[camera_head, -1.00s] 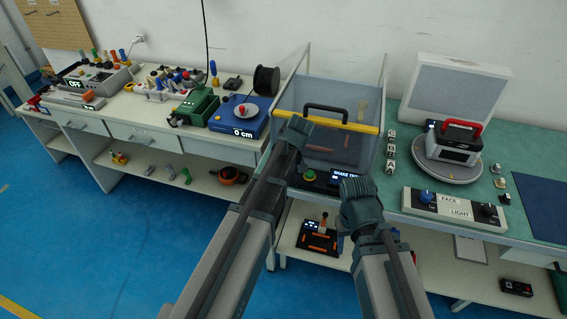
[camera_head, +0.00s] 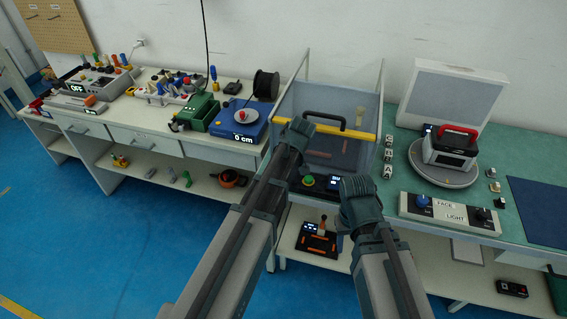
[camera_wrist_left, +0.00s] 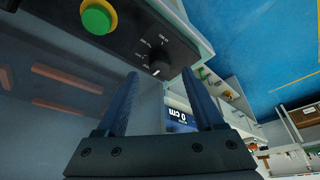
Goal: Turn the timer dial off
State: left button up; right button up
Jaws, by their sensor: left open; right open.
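The timer dial (camera_wrist_left: 158,68) is a small dark knob with white markings around it, on a black front panel (camera_wrist_left: 120,45) beside a green button with a yellow ring (camera_wrist_left: 97,15). In the head view the panel shows with the green button (camera_head: 308,181) below the clear bin, and the dial is hidden behind my left arm. My left gripper (camera_wrist_left: 160,74) is open and empty, with the dial showing between its fingertips in the wrist view; contact cannot be told. My right gripper (camera_head: 358,187) is in front of the panel's right end, its fingertips hidden.
The clear bin (camera_head: 345,158) has a yellow bar and black handle. A blue scale (camera_head: 250,128) stands to its left. A FACE/LIGHT control box (camera_head: 450,213) and a black device with a red handle (camera_head: 451,146) are to the right. A lower shelf (camera_head: 300,257) holds a black-orange tray.

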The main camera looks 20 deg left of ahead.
pick_arm(q)
jog(key=p+v, duration=0.8)
jog(key=v, duration=0.2)
jog(key=shift+r+p, duration=0.3)
jog(key=shift+p, duration=0.05)
jog(key=shift+d, duration=0.1)
jog(key=shift+s, duration=0.1)
jog(key=s+d+m+g, duration=0.1)
jog(key=s+d+m, duration=0.2)
jog(key=s, duration=0.3)
jog(key=s+d+f+m+g+h, duration=0.1)
jog(key=s+d+m, duration=0.2)
jog(key=s+m, duration=0.2)
jog(key=s+d+m+g+h, duration=0.1)
jog(key=s+d+m, duration=0.2)
jog(key=s, duration=0.6)
jog(key=shift+f+m+g, duration=0.3)
jog(key=shift+m, duration=0.5)
